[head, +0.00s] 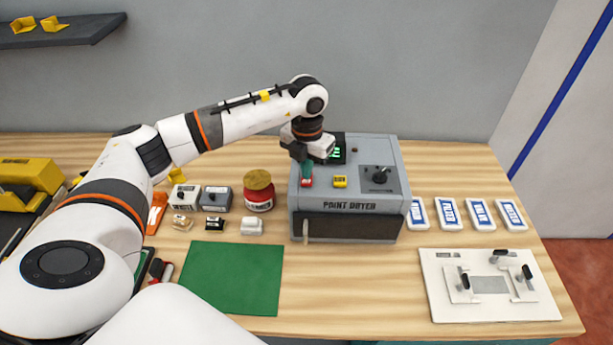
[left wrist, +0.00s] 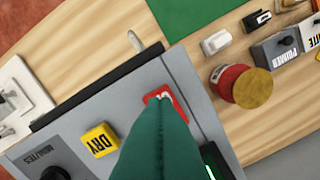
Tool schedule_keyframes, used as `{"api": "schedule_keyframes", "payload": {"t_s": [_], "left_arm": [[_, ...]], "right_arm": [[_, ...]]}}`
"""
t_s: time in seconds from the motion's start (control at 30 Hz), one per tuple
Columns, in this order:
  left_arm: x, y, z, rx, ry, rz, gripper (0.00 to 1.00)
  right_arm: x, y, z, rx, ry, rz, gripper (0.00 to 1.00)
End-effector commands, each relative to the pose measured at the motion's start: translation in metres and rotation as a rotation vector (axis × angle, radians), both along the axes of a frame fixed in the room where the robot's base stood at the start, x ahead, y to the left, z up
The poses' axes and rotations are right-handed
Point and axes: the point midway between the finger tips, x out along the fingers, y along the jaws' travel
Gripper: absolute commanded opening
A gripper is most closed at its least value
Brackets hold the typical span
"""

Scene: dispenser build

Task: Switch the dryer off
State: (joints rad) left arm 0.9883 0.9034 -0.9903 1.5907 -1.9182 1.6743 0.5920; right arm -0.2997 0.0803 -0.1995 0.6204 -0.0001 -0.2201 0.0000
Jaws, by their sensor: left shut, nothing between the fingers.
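The grey paint dryer (head: 347,222) stands on the wooden bench, with a dark front panel and a pale handle. On its top are a red switch (head: 307,183), a yellow DRY button (head: 340,182), a black knob (head: 381,175) and a lit green display (head: 338,153). My left gripper (head: 306,175) points down at the red switch, shut and empty. In the left wrist view its teal fingers (left wrist: 163,105) overlap the red switch (left wrist: 168,95) and hide part of it. I cannot tell whether they touch it. The DRY button (left wrist: 101,140) is beside them. My right gripper is out of view.
Left of the dryer stand a red jar (head: 258,192), small boxes and blocks, and a green mat (head: 232,278). Right of it lie several blue-and-white packs (head: 449,214) and a white fixture plate (head: 489,286). Bare bench lies in front of the dryer.

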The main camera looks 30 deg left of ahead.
Motion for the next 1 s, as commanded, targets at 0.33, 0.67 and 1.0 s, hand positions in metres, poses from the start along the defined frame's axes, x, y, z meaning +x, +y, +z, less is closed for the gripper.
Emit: {"api": "schedule_keyframes", "payload": {"t_s": [0.33, 0.67, 1.0], "left_arm": [[0.000, 0.000, -0.006, 0.000, 0.000, 0.000, 0.00], [0.000, 0.000, -0.011, 0.000, 0.000, 0.000, 0.00], [0.000, 0.000, -0.016, 0.000, 0.000, 0.000, 0.00]], "right_arm": [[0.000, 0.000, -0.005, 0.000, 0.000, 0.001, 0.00], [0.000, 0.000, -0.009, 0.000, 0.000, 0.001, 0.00], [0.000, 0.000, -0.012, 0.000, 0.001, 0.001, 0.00]]}}
